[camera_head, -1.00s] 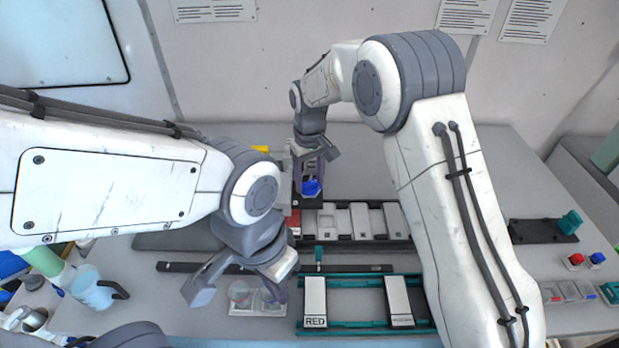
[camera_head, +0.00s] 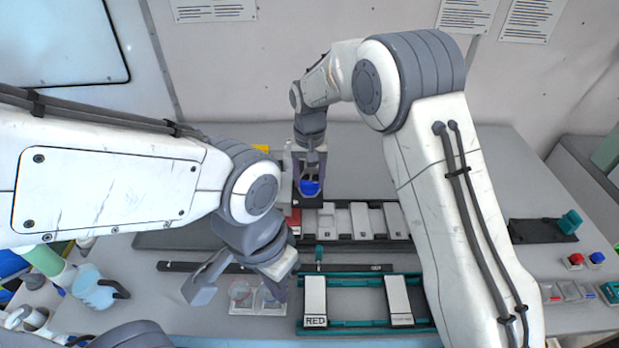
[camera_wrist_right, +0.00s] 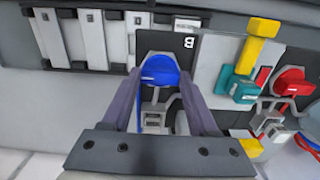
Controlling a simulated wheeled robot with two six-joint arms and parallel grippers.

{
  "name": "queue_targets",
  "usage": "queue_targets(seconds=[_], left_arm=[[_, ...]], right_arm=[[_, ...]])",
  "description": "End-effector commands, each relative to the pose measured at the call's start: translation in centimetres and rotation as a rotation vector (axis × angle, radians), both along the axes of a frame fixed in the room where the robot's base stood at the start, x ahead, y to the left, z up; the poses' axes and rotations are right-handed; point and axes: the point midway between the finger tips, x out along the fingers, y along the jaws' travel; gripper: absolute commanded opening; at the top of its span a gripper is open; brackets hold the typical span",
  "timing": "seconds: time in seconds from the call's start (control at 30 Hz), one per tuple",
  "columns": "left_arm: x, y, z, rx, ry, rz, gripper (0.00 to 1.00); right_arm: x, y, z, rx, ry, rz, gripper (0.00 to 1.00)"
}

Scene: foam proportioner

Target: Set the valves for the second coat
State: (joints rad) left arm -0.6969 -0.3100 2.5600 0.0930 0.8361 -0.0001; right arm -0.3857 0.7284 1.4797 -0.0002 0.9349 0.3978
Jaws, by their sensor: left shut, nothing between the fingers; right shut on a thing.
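A blue valve knob (camera_wrist_right: 160,70) sits at a black panel (camera_wrist_right: 188,58) marked B in the right wrist view. My right gripper (camera_head: 310,183) is shut on this knob, which shows between its fingers in the head view too. To the right in the wrist view are a red handle (camera_wrist_right: 292,82), a yellow handle (camera_wrist_right: 260,45) and a teal block (camera_wrist_right: 238,86). The knob's lower part is partly hidden.
A teal-edged rack (camera_head: 355,326) with a plate marked RED (camera_head: 315,295) lies in front. A dark rail holds several pale plates (camera_head: 361,218) behind it. Red (camera_head: 575,259) and blue (camera_head: 597,258) buttons stand at right. A jug (camera_head: 92,288) stands at left.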

Motion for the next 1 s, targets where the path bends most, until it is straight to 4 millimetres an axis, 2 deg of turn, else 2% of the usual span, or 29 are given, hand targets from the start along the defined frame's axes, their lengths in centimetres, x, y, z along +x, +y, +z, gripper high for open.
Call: queue_targets(seconds=[0.33,0.37,0.4,0.43,0.77,0.87,1.0], left_arm=[[0.0,0.0,0.0,0.000,0.000,0.000,0.00],[0.0,0.0,0.0,0.000,0.000,0.000,0.00],[0.0,0.0,0.0,0.000,0.000,0.000,0.00],[0.0,0.0,0.0,0.000,0.000,0.000,0.00],[0.0,0.0,-0.1,0.000,0.000,0.000,0.00],[0.0,0.0,-0.5,0.000,0.000,0.001,0.00],[0.0,0.0,-1.4,0.000,0.000,0.002,0.00]], right_arm=[[0.3,0.0,0.2,0.003,-0.009,-0.006,0.04],[0.3,0.0,0.2,0.003,-0.008,-0.006,0.71],[0.2,0.0,0.2,0.002,-0.008,-0.006,0.87],[0.2,0.0,0.2,0.002,-0.007,-0.006,0.90],[0.1,0.0,0.2,0.002,-0.004,-0.004,0.90],[0.2,0.0,1.0,0.002,-0.006,-0.003,0.90],[0.2,0.0,3.5,0.004,-0.010,-0.004,0.90]])
